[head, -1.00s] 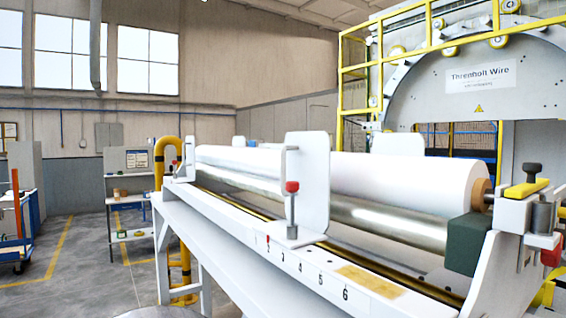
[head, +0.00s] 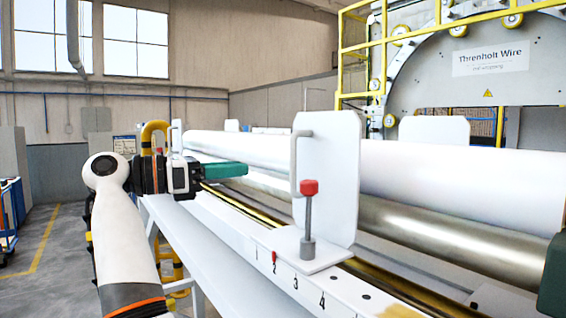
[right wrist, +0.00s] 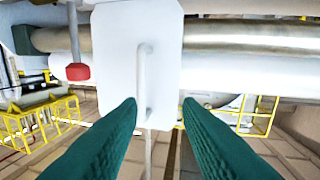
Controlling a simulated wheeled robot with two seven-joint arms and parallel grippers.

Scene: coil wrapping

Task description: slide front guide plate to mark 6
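The front guide plate (head: 333,175) is a white upright plate with a bar handle (head: 296,158) on its left side. A red-knobbed post (head: 309,188) stands on its foot. The foot sits on the white numbered rail (head: 236,225), with a red pointer (head: 274,256) at mark 2. Marks 1 to 4 show; mark 6 is out of view. My right gripper (head: 228,170) has green fingers pointing towards the plate, a short way left of it. In the right wrist view its fingers (right wrist: 160,102) are open, with the handle (right wrist: 144,80) between them, apart from both. My left gripper is not in view.
A long white roll (head: 420,175) and a steel roller (head: 420,228) run behind the plate. Another white plate (head: 434,132) stands beyond the roll. A dark green block (head: 553,280) is at the right edge.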

